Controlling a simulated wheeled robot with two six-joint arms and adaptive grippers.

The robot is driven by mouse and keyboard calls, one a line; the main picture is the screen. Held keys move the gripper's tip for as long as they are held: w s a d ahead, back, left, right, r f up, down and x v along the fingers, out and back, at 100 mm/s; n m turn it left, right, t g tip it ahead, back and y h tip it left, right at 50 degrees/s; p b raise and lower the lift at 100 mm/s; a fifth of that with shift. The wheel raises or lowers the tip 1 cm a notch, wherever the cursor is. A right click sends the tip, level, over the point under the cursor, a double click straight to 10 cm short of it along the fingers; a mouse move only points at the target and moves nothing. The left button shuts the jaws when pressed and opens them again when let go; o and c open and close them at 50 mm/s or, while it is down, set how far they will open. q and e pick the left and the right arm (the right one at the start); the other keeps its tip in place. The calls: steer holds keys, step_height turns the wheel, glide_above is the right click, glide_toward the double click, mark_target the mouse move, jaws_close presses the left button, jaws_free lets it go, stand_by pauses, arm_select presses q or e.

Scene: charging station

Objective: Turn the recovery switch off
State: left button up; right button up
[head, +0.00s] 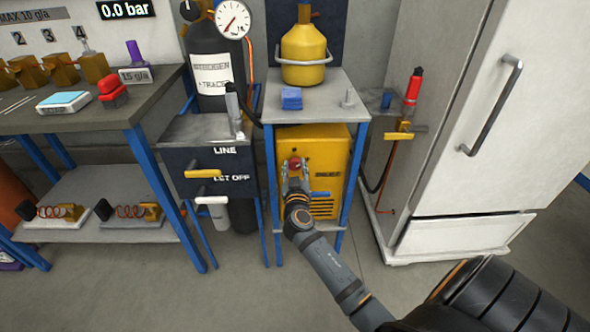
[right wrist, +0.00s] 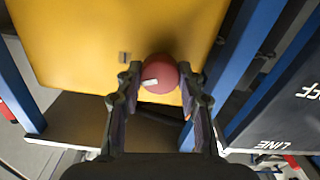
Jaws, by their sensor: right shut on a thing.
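The yellow recovery machine (head: 322,150) stands on the shelf under a small grey table. A round red knob (head: 295,162), which appears to be the recovery switch, sits on its front at upper left. My right gripper (head: 295,180) reaches it from below and is shut on it. In the right wrist view the red knob (right wrist: 160,74), with a small white mark on it, sits between the fingertips of the right gripper (right wrist: 162,82) against the yellow panel (right wrist: 95,35). The fingers cover the sides of the knob. My left gripper is not in view.
Blue table legs (head: 354,180) flank the machine closely. A dark panel with yellow (head: 203,173) and white (head: 211,200) handles stands to the left. A yellow cylinder (head: 303,48) stands on the table above. A white refrigerator (head: 465,110) stands at right. The floor in front is clear.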

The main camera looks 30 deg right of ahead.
steer(key=n, duration=0.2)
steer(key=shift+n, duration=0.4)
steer(key=n, duration=0.3)
steer(key=shift+n, duration=0.3)
steer(key=n+p, duration=0.1)
steer(key=n, duration=0.1)
steer(key=shift+n, duration=1.4)
steer(key=shift+n+p, duration=0.45)
steer(key=shift+n, duration=0.25)
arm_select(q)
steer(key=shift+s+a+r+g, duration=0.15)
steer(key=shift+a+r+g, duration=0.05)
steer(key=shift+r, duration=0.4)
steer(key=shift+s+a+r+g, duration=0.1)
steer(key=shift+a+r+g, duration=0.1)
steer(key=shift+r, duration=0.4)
arm_select(e)
steer(key=shift+f, duration=0.1)
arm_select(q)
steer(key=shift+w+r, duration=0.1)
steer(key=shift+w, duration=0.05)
arm_select(e)
steer(key=shift+n, duration=0.4)
